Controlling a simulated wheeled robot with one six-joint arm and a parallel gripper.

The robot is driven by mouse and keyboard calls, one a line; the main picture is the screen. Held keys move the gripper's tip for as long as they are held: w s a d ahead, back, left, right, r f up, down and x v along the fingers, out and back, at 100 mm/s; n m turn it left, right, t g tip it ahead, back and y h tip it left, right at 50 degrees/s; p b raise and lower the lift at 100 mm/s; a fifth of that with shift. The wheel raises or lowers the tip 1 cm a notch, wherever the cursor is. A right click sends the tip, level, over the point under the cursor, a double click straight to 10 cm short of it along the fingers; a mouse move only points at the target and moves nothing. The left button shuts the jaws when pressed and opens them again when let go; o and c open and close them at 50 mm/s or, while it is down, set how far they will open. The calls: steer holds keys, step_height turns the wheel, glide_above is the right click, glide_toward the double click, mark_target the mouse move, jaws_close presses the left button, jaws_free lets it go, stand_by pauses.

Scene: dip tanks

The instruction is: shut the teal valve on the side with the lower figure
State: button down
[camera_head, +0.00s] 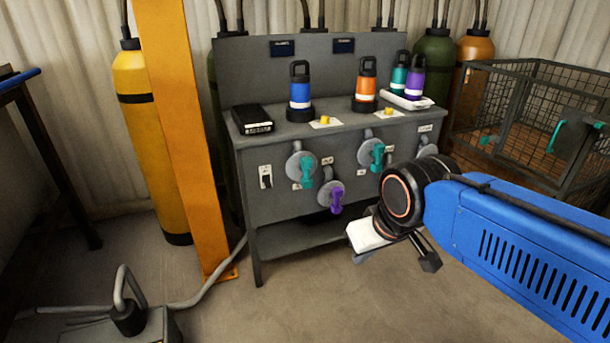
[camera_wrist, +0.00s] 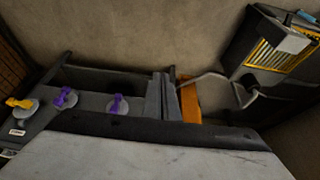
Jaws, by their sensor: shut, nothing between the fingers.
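Two teal valves sit on the front of the grey bench: a left one (camera_head: 306,168) and a right one (camera_head: 377,155), each with a round grey plate. Two dark displays, left (camera_head: 282,48) and right (camera_head: 344,46), are on the back panel; I cannot read their figures. My gripper (camera_wrist: 164,76) is shut and empty. In the head view it is in front of the bench's right part, apart from the valves. My arm hides part of the bench's right end.
A purple valve (camera_head: 336,199) is low between the teal ones. Bottles, including a blue one (camera_head: 300,92), stand on the bench. An orange post (camera_head: 185,140) is at left, a wire cage (camera_head: 530,110) at right. The wrist view shows purple and yellow handles.

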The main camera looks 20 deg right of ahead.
steer(key=c, duration=2.5)
jaws_free()
steer(key=o, duration=0.6)
steer(key=shift+w, duration=0.1)
steer(key=shift+c, duration=0.2)
steer(key=o, duration=0.3)
steer(key=w+d+r, duration=0.1)
steer(key=w+r, duration=0.3)
steer(key=w, duration=0.5)
steer(key=w+r, duration=0.5)
steer(key=w, duration=0.4)
steer(key=shift+d, duration=0.35)
glide_toward(308, 162)
steer(key=v, duration=0.5)
steer(key=w, duration=0.1)
steer(key=x, duration=1.7)
steer(key=shift+s+f, duration=0.2)
steer(key=shift+f, duration=0.3)
steer(key=c, duration=0.8)
